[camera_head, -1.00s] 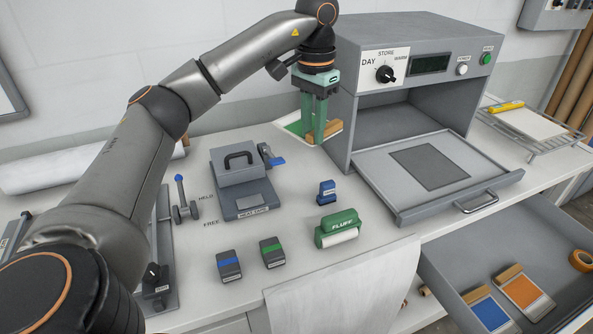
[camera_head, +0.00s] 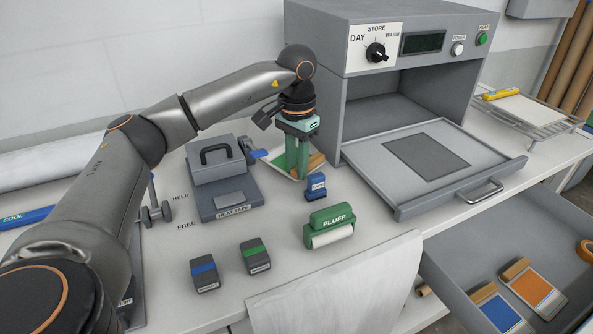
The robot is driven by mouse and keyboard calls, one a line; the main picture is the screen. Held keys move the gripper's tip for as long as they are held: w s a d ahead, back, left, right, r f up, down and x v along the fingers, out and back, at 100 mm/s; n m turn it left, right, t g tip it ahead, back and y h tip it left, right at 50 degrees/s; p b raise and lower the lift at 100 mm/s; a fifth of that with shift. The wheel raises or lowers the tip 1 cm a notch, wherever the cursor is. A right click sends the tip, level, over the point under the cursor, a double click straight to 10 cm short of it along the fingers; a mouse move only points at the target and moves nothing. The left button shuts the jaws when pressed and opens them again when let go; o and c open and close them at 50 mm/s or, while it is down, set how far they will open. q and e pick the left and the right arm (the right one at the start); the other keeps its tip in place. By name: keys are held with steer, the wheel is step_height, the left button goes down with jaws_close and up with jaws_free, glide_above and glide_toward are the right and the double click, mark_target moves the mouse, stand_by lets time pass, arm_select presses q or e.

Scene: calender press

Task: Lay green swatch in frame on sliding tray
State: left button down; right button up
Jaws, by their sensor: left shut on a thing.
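The green swatch (camera_head: 283,169) is a pale card with a green face and a wooden strip (camera_head: 316,161) along one edge. It is mostly hidden behind my left gripper (camera_head: 299,174). That gripper is shut on it, left of the oven-like box and behind the small blue stamp. I cannot tell how high it is above the bench. The sliding tray (camera_head: 484,165) is pulled out of the box. A dark grey rectangle (camera_head: 427,152), apparently the frame area, lies bare on it. My right gripper is not in view.
The grey box (camera_head: 318,45) stands behind the tray. A heat-tape press (camera_head: 220,180), blue stamp (camera_head: 316,187), green FLUFF roller (camera_head: 329,228) and two small blocks (camera_head: 204,273) stand on the bench. An open drawer (camera_head: 455,275) at lower right holds blue and orange swatches.

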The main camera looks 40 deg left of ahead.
arm_select(q)
steer(key=shift+f, duration=0.9)
steer(key=c, duration=0.7)
jaws_free()
steer(key=shift+f, duration=0.1)
